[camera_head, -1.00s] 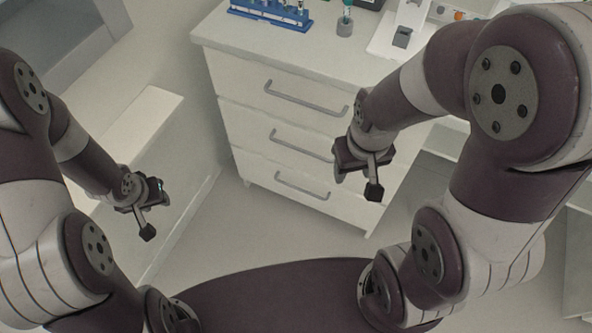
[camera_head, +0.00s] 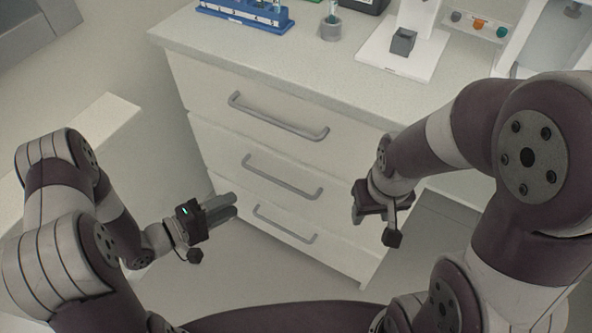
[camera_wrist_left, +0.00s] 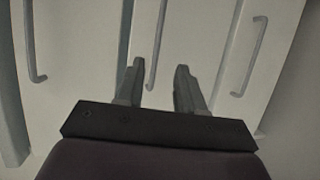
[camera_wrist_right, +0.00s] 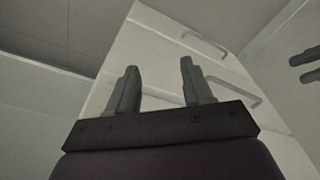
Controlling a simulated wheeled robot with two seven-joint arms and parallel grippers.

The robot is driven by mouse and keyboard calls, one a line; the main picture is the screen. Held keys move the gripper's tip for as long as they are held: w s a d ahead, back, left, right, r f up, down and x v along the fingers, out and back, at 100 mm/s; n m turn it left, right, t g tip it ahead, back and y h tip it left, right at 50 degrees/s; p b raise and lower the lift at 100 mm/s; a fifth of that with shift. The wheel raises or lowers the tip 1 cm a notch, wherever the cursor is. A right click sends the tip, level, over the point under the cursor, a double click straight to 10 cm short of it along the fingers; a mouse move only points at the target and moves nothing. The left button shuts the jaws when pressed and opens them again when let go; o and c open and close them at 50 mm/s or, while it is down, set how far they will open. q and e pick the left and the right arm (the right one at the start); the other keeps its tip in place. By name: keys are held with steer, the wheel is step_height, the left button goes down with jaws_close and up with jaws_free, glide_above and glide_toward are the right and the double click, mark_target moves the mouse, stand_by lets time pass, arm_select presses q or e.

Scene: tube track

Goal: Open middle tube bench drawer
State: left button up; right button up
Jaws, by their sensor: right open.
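The middle drawer (camera_head: 222,148) has a grey bar handle (camera_head: 283,177). My left gripper (camera_head: 236,205) is open and empty, in front of the lower left of the cabinet with its fingers pointing right. In the left wrist view my left gripper (camera_wrist_left: 158,78) has its fingertips apart, and the middle handle (camera_wrist_left: 157,45) shows between them in the picture; contact is not visible. My right gripper (camera_head: 358,205) is open and empty by the cabinet's right side; its fingers (camera_wrist_right: 158,75) point towards the cabinet in the right wrist view.
The top handle (camera_head: 278,117) and bottom handle (camera_head: 285,223) lie above and below. On the worktop (camera_head: 230,55) stand a blue tube rack (camera_head: 243,14), a grey holder (camera_head: 330,30) and a white device (camera_head: 398,55). Floor (camera_head: 270,270) shows before the cabinet.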

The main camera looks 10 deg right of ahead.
arm_select(q)
steer(key=b+x, duration=0.3)
steer(key=x, duration=1)
steer(key=shift+b, duration=0.4)
steer(key=shift+r, duration=0.1)
jaws_close()
